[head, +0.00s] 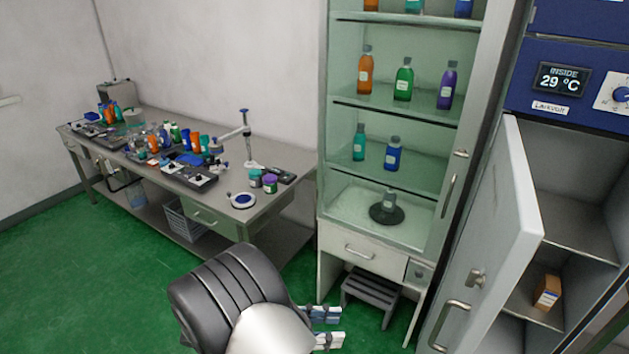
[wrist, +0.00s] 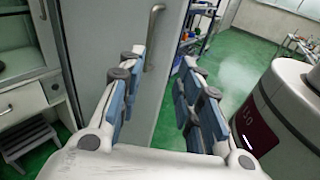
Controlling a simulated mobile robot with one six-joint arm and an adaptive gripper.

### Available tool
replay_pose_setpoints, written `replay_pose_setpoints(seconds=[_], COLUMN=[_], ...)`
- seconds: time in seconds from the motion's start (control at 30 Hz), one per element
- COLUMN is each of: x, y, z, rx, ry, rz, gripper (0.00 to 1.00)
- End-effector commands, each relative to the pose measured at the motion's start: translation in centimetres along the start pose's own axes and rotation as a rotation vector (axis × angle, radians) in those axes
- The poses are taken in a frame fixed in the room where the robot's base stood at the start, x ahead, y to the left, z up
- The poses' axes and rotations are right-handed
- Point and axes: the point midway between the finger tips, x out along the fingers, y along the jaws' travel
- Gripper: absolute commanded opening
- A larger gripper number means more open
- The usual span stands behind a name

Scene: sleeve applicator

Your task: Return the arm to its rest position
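My gripper (head: 327,327) shows low in the middle of the head view, at the end of my black and white arm. Its two blue-padded fingers are apart. In the wrist view my gripper (wrist: 160,80) is open, with nothing between the fingers. Behind the gap are a pale door or panel and green floor. It is held in free air above the floor, in front of the glass cabinet (head: 400,182) and the step stool (head: 370,293).
The incubator (head: 573,80) at the right reads 29 °C; its door (head: 495,235) stands open, with an orange box (head: 547,292) inside. Green floor (head: 80,270) is clear at the left. My own body fills the wrist view's right side.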

Motion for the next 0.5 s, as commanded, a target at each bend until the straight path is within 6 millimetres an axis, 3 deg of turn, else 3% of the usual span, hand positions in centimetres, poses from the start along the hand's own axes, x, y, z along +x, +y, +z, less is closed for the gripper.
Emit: replay_pose_setpoints(seconds=[0.27, 0.5], x=[3.2, 6.9], y=[-1.0, -4.2], z=[3.4, 7.2], rx=[0.12, 0.336], ry=[0.194, 0.463], rz=[-0.157, -0.372], gripper=[0.32, 0.32])
